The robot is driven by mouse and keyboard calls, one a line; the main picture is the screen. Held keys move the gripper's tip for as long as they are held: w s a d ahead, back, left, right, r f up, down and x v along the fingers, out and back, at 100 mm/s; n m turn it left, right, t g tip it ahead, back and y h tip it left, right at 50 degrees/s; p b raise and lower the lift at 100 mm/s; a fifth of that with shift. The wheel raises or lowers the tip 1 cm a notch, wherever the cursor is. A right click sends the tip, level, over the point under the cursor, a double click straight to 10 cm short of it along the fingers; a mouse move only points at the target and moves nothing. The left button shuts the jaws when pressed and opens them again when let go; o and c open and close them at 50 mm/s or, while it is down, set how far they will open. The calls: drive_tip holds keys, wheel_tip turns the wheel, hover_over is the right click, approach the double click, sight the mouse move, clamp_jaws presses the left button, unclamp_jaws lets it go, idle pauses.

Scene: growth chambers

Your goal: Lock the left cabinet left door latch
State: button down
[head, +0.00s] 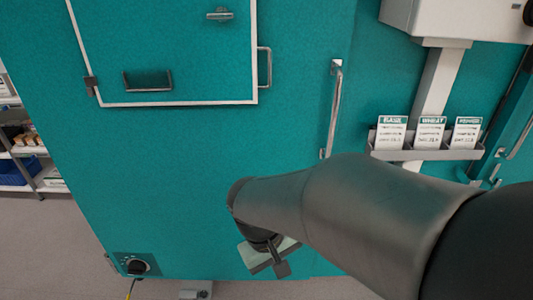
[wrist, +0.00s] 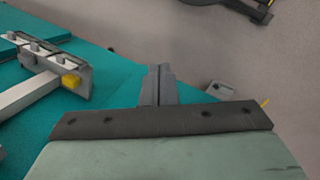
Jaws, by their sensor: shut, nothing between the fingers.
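The teal cabinet (head: 190,170) fills much of the head view. Its white-framed panel (head: 170,103) is at the upper left, with a small silver lever-like fitting (head: 220,14) near the top and a silver side handle (head: 265,67). A long vertical handle (head: 335,108) is to the right. I cannot tell for certain which fitting is the left door latch. My gripper (head: 281,268) is low in front of the cabinet, below and apart from these fittings. In the wrist view its fingers (wrist: 157,75) are together and empty. My arm hides part of the cabinet's lower right.
A card rack (head: 425,154) with three labelled cards is at the right. A dark knob (head: 137,267) and a grey pedal-like piece (head: 196,290) are at the bottom. Shelving (head: 30,150) stands at the far left. Grey floor (head: 50,250) is open at the lower left.

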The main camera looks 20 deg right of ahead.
drive_tip(key=w+d+f+g+h+b, duration=0.1)
drive_tip(key=w+d+f+h, duration=0.1)
drive_tip(key=w+d+h, duration=0.15)
drive_tip(key=w+d+f+h+b, duration=0.1)
drive_tip(key=w+d+f+h, duration=0.1)
drive_tip(key=d, duration=0.2)
drive_tip(key=w+d+f+n+t+h+b, duration=0.15)
drive_tip(key=w+t+h, duration=0.25)
drive_tip(key=w, duration=0.6)
drive_tip(key=w+d+n+t+h+b, duration=0.25)
drive_tip(key=w+t+h, duration=0.2)
drive_tip(key=w, duration=0.45)
drive_tip(key=s+d+p+x, duration=0.1)
drive_tip(key=s+p+x, duration=0.1)
drive_tip(key=x, duration=1.1)
drive_tip(key=shift+f+p, duration=0.15)
drive_tip(key=shift+p, duration=0.3)
